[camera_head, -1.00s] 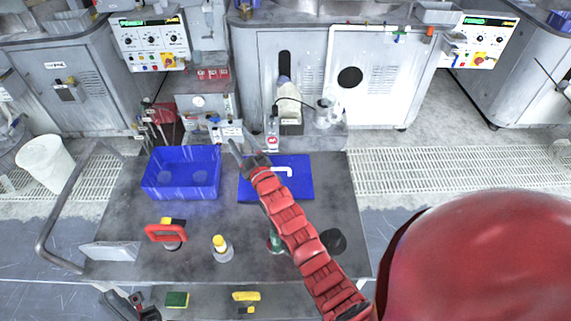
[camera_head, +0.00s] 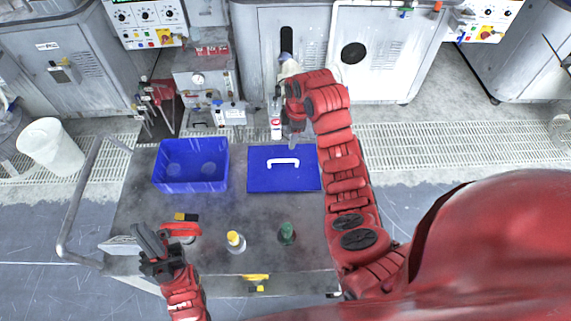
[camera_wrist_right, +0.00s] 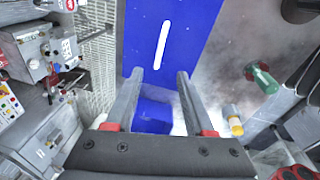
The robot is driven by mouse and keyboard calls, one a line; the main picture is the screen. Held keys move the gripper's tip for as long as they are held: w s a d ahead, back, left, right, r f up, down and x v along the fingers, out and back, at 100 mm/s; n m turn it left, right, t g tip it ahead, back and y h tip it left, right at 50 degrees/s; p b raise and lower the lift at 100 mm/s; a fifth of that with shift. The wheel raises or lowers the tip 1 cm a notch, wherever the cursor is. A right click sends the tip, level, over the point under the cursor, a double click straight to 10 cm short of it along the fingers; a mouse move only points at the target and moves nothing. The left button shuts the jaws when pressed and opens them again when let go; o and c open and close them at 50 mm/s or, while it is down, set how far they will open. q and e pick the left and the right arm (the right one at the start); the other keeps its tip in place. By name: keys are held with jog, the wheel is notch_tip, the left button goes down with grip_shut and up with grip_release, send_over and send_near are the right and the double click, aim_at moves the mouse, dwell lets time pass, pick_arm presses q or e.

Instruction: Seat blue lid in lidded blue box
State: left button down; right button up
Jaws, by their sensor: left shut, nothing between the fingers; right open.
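The blue box (camera_head: 190,165) stands open on the grey cart top, left of the lid. The flat blue lid (camera_head: 262,182) lies on the cart with its white handle (camera_head: 283,161) up, apart from the box. My right gripper (camera_head: 293,142) is above the lid's far right corner, open and empty. In the right wrist view its fingers (camera_wrist_right: 160,76) are apart, with the lid (camera_wrist_right: 190,30) and handle (camera_wrist_right: 162,45) beyond them and part of the box (camera_wrist_right: 152,115) between them. My left gripper (camera_head: 148,238) is shut and empty at the cart's near left, beside the red-handled tool.
Machines stand behind. The cart top between box and bottles is clear.

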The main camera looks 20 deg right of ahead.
jog(key=b, duration=0.9)
send_near(283, 160)
jog(key=f, duration=0.3)
jog(key=w+f, duration=0.1)
jog(key=f, duration=0.1)
jog(key=shift+d+f, duration=0.1)
jog(key=shift+f, duration=0.15)
jog(key=f+p, duration=0.3)
jog(key=shift+w+a+f, duration=0.15)
jog(key=shift+a+f, duration=0.15)
jog(key=shift+a, duration=0.1)
jog(key=shift+w+f+p, duration=0.15)
jog(key=shift+f+p, duration=0.2)
jog(key=shift+f, duration=0.4)
jog(key=shift+f+b, duration=0.15)
jog(key=shift+b, duration=0.15)
grip_shut()
